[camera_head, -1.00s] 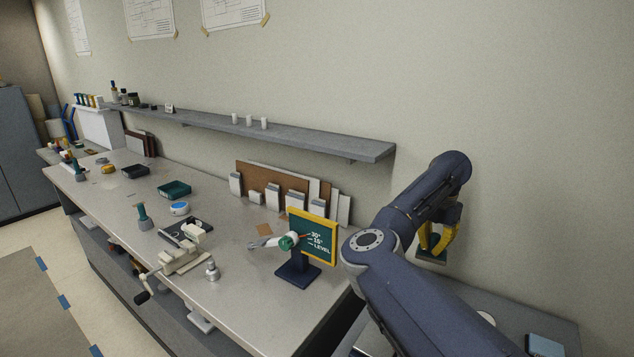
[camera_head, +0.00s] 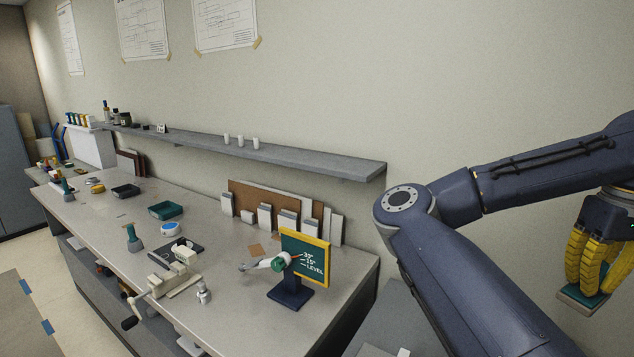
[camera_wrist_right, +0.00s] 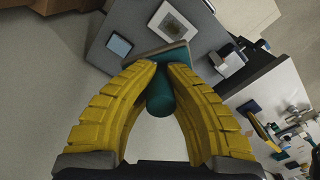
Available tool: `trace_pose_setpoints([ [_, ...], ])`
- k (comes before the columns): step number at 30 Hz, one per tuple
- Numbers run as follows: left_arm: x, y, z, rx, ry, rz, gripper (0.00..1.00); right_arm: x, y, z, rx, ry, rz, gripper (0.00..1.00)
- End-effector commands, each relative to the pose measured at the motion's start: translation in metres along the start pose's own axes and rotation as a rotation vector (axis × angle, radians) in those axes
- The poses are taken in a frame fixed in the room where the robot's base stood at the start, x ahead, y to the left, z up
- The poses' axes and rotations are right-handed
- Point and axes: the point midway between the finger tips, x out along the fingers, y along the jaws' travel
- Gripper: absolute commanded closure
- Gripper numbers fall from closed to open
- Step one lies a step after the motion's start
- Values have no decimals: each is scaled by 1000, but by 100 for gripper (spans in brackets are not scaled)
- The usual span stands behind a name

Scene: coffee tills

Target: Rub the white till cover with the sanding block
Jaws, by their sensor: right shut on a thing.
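My right gripper (camera_head: 594,268) is at the right edge of the head view, with its yellow fingers pointing down. It is shut on the sanding block (camera_head: 581,300), a flat block with a teal top and a pale underside. In the right wrist view the fingers (camera_wrist_right: 163,66) grip the block's round teal handle (camera_wrist_right: 160,98), and the block's plate (camera_wrist_right: 158,60) lies beyond the fingertips. A white square piece with a grey middle (camera_wrist_right: 173,20) lies on a grey surface past the block; I cannot tell if it is the till cover. The left gripper is out of view.
A blue square pad (camera_wrist_right: 119,45) lies on the same grey surface (camera_wrist_right: 95,55). The long bench (camera_head: 105,210) holds a vise (camera_head: 172,275), a green angle sign (camera_head: 303,260) and trays. A shelf (camera_head: 300,158) runs along the wall.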

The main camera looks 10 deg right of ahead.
Motion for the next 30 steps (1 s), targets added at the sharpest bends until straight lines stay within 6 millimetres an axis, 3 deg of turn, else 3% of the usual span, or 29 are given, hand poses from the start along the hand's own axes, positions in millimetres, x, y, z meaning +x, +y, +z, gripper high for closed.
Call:
trace_pose_setpoints([
  [1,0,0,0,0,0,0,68,-8,-2,20,111,5,1,100],
  [6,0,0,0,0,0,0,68,-26,-13,71,394,4,1,100],
  [12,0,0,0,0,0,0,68,-40,-20,104,543,1,1,100],
  [26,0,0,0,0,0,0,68,-50,-15,107,553,-1,1,100],
  [30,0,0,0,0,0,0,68,-52,-9,120,582,-2,-1,100],
])
